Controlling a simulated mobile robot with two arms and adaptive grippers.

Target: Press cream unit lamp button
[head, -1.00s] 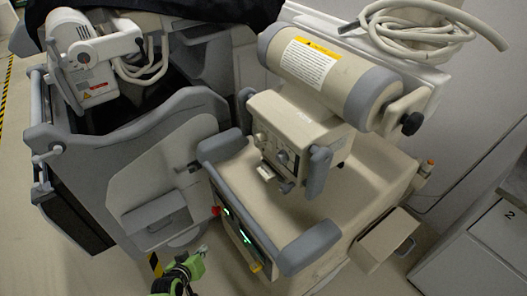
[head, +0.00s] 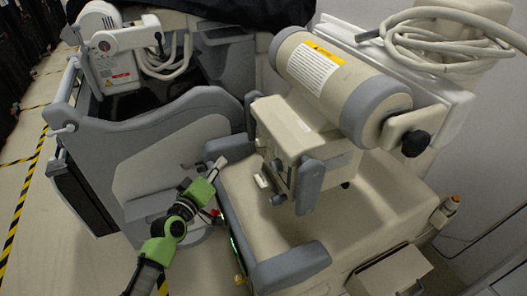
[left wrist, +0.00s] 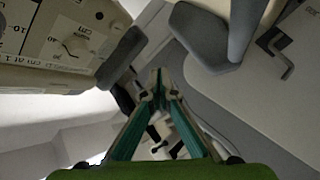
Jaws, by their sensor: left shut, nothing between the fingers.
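The cream unit (head: 355,200) fills the right half of the head view, with a grey-ended cylinder on top. Its control box (head: 300,135) faces left, so its front panel is seen edge-on and mostly hidden. The left wrist view shows part of a cream panel (left wrist: 50,40) with printed markings and a dial, at the upper left. I cannot pick out which control is the lamp button. My left gripper (head: 219,165) is shut and empty, left of the control box and apart from it. Its fingertips (left wrist: 155,88) touch nothing visible in the left wrist view.
A grey cart (head: 160,150) with a white device (head: 113,65) stands close on the left. Grey bumpers (head: 292,268) edge the cream unit. Cable coils (head: 445,40) lie on top at the right. Open floor (head: 95,265) shows at lower left.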

